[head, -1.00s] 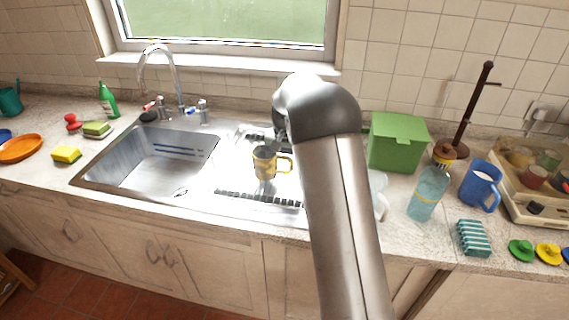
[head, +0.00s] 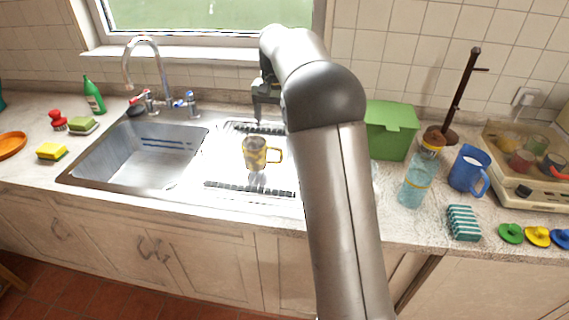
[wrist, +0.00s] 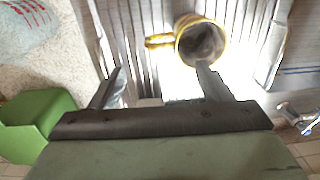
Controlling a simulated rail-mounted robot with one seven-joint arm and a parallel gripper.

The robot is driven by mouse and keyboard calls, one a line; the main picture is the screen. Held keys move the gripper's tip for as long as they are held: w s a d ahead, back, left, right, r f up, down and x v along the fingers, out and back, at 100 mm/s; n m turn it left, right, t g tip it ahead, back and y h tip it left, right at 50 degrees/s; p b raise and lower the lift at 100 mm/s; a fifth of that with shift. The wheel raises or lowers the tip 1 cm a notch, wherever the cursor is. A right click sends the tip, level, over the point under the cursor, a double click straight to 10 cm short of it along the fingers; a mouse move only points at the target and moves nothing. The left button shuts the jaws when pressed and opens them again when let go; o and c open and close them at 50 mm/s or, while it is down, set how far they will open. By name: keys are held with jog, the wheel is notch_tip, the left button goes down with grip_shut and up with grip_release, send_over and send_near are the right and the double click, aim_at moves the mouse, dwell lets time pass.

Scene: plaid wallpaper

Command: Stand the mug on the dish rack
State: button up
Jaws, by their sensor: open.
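The yellow and grey mug (head: 255,152) stands upright on the dish rack (head: 235,187), on the drainboard right of the sink basin, its handle to the right. In the wrist view the mug (wrist: 186,37) shows its open mouth, with its handle to the left. My gripper (head: 262,108) is behind and above the mug in the head view, partly hidden by my arm. In the wrist view my gripper (wrist: 158,82) has its fingers wide apart with nothing between them. One fingertip overlaps the mug's rim in the picture; I cannot tell whether they touch.
The sink basin (head: 140,155) and tap (head: 150,70) are to the left. A green box (head: 388,130), a clear bottle (head: 418,180) and a blue jug (head: 468,168) stand to the right. The tiled wall and window sill are close behind the rack.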

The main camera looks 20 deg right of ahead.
jog(key=s+a+r+n, duration=0.1)
jog(key=s+a, duration=0.1)
jog(key=s, duration=0.6)
jog(key=s+a+n, duration=0.1)
jog(key=s+a, duration=0.1)
jog(key=s, duration=0.5)
jog(key=s+a+f+n, duration=0.15)
jog(key=s+f, duration=0.25)
jog(key=s, duration=0.7)
jog(key=s+a+f+n, duration=0.15)
jog(key=s+f, duration=0.25)
jog(key=s, duration=0.7)
notch_tip(320, 180, down, 27)
jog(key=n+b, duration=0.1)
jog(key=b, duration=2.4)
jog(key=shift+s+d+g+h, duration=0.2)
jog(key=shift+d+g+h, duration=0.1)
jog(key=shift+d+g, duration=0.1)
jog(key=shift+d, duration=0.1)
